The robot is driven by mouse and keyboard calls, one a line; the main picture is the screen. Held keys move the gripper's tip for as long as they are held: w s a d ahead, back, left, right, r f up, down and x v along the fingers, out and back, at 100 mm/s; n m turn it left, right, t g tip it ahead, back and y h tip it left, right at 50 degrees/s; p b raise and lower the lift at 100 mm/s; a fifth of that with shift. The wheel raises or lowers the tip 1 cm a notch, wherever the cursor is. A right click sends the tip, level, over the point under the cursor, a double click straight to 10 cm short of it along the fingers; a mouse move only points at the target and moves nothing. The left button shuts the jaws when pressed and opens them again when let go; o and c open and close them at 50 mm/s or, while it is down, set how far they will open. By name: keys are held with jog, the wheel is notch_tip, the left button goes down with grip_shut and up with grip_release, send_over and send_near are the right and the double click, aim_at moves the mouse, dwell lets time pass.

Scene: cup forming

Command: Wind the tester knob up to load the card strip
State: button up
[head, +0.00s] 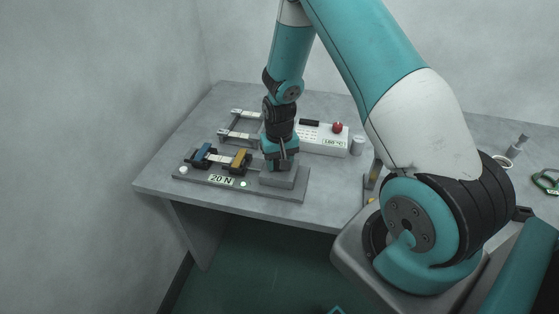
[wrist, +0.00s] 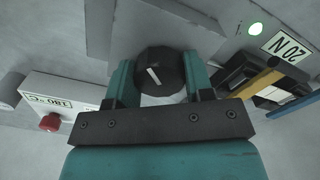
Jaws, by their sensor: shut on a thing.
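The tester (head: 205,177) is a flat grey base at the table's front left, with a display (head: 221,181) reading 20 N. The pale card strip (head: 222,158) spans from a blue clamp (head: 201,153) to a yellow clamp (head: 241,160). My gripper (head: 281,165) points down over the grey block at the tester's right end. In the wrist view, my gripper (wrist: 161,85) is shut on the round black knob (wrist: 172,62), one teal finger on each side. The knob's white mark shows slanted. In the head view the knob is hidden by my gripper.
A green lamp (wrist: 256,28) glows beside the display. A white box (head: 325,138) with a red button (head: 337,127) and a 180 °C label stands behind my gripper. A grey cylinder (head: 357,145) stands right of it. A metal frame (head: 240,127) lies behind the tester.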

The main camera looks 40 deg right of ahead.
jog(key=o, duration=0.9)
notch_tip(320, 180, up, 18)
jog(key=shift+f+b, duration=0.25)
jog(key=shift+b, duration=0.7)
